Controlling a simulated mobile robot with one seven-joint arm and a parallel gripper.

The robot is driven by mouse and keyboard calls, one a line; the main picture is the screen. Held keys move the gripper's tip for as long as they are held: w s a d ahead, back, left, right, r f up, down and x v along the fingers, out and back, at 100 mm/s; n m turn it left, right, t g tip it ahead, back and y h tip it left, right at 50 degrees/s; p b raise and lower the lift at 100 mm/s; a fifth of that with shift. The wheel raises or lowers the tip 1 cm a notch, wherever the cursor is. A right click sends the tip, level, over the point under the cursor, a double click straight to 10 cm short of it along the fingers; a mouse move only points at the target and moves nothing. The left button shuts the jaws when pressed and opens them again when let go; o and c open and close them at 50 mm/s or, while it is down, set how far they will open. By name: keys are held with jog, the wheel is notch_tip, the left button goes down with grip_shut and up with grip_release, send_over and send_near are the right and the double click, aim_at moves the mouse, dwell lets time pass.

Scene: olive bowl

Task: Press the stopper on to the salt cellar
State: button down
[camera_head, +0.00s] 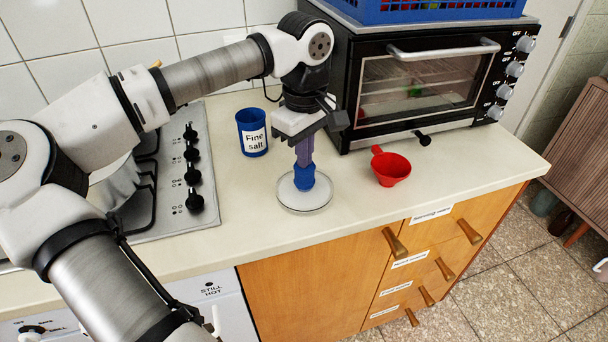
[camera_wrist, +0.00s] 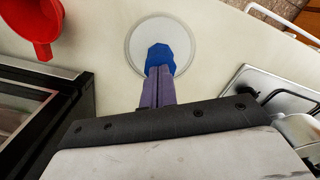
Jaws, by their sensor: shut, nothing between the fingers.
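The blue salt cellar (camera_head: 253,139), labelled "Fine salt", stands upright on the counter to the left of my gripper, with its top open. A blue piece (camera_head: 304,180), which looks like the stopper, is over the pale round saucer (camera_head: 310,206). My gripper (camera_head: 305,163) points down above the saucer. Its purple fingers are shut together, with the blue piece at their tips. In the wrist view the blue piece (camera_wrist: 160,53) shows beyond the shut fingers (camera_wrist: 158,85), in front of the saucer (camera_wrist: 185,43). I cannot tell whether the fingers touch it.
A red funnel or scoop (camera_head: 392,170) lies right of the saucer. The black toaster oven (camera_head: 415,85) stands behind it, with a blue basket (camera_head: 425,12) on top. A steel hob (camera_head: 168,180) is at the left. The counter in front of the saucer is clear.

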jog(key=shift+r, duration=0.1)
jog(key=shift+r+p, duration=2.1)
jog(key=shift+r, duration=0.8)
